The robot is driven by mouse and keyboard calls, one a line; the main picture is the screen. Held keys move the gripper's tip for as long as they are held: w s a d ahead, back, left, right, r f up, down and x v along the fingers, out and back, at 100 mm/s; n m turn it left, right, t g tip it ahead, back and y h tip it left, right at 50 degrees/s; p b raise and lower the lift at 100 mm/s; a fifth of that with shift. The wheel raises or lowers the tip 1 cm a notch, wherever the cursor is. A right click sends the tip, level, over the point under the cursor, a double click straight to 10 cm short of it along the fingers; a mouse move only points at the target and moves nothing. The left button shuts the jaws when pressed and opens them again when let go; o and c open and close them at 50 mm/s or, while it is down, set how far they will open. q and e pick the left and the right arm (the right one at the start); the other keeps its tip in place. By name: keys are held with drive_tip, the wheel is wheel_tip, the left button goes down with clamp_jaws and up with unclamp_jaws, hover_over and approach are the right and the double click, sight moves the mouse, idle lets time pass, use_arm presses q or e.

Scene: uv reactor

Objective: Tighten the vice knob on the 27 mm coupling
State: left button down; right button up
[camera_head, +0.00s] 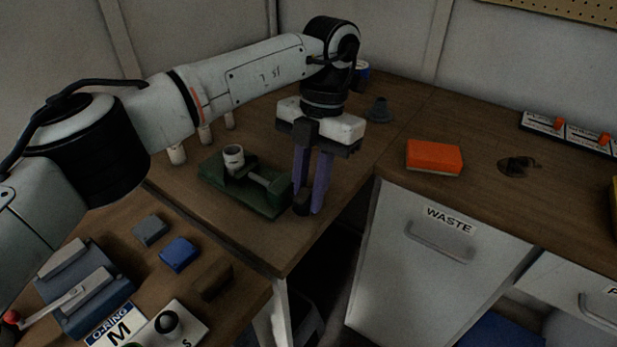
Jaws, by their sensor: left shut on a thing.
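A dark green vice (247,196) stands on the wooden worktop near its front edge. A whitish ring-shaped coupling (233,155) sits upright in the vice, toward its left end. A grey screw rod (268,182) runs from the jaw to the right end of the vice. My left gripper (309,208) points down at that right end, with its purple fingers around the dark vice knob (302,203). The fingers are shut on the knob and hide part of it. My right gripper is not in view.
Several pale cylinders (205,134) stand behind the vice. A dark grey cone (379,109) and an orange sponge (434,157) lie to the right. Blue-grey fixtures (84,287) and small blocks (178,254) fill the near-left bench. An open gap lies beside the worktop corner.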

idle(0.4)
use_arm(q)
drive_tip(key=c, duration=1.9)
unclamp_jaws()
drive_tip(key=shift+o, duration=0.2)
drive_tip(key=shift+r, duration=0.1)
drive_tip(key=shift+w+d+r+p, duration=0.1)
drive_tip(key=shift+r+p, duration=0.3)
drive_tip(key=shift+p, duration=0.05)
drive_tip(key=p+v, duration=0.6)
drive_tip(key=v, duration=0.3)
drive_tip(key=shift+r, duration=0.2)
